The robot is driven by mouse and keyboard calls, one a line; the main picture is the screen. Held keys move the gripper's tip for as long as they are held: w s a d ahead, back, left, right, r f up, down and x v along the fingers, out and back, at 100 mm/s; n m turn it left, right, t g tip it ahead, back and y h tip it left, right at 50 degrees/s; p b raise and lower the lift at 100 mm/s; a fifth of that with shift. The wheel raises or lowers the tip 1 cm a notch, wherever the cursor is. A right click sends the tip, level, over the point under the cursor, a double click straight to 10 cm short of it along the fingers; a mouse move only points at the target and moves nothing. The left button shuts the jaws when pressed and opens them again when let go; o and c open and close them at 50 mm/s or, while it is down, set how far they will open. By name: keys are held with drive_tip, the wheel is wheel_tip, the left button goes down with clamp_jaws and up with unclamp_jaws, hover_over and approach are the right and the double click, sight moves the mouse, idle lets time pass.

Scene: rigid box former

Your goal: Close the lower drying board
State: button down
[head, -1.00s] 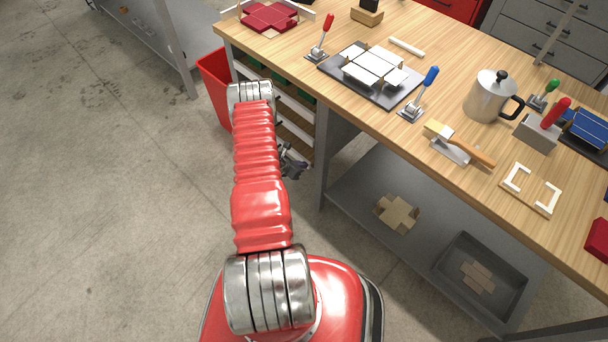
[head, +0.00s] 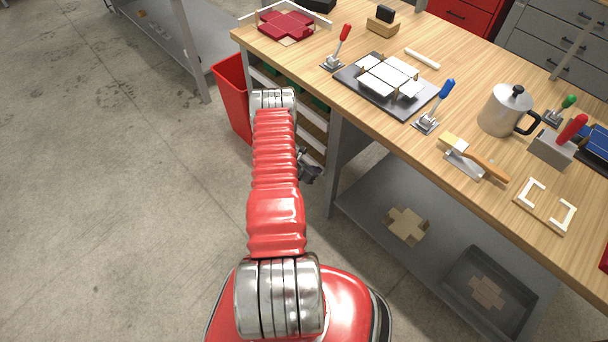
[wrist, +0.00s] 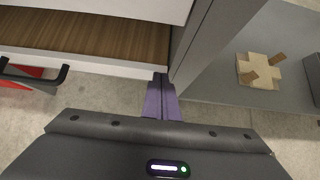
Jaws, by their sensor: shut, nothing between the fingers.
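A drying board (wrist: 90,35) with a brown wood surface and a pale front edge fills the upper left of the wrist view. A dark bar handle (wrist: 35,77) is at its front, on the left. I cannot tell for sure whether this is the lower board. In the head view, brown boards (head: 313,140) show in the rack under the bench's left end, partly hidden by my arm. My gripper (wrist: 161,84) is shut and empty, its purple fingers close to the board's right front corner, beside the grey upright. I cannot tell whether they touch. In the head view my gripper (head: 308,172) is mostly hidden.
A grey bench leg (head: 335,165) stands right of the rack. The lower shelf (head: 365,200) holds a tan cross-shaped blank (head: 407,225) and a grey tray (head: 455,290). A red bin (head: 232,100) is left of the rack. The concrete floor to the left is clear.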

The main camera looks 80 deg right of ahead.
drive_tip(key=w+a+f+v, duration=0.1)
drive_tip(key=f+v, duration=0.1)
drive_tip(key=v, duration=1)
drive_tip(key=shift+a+r, duration=0.25)
drive_tip(key=shift+a, duration=0.35)
drive_tip(key=shift+w, duration=0.15)
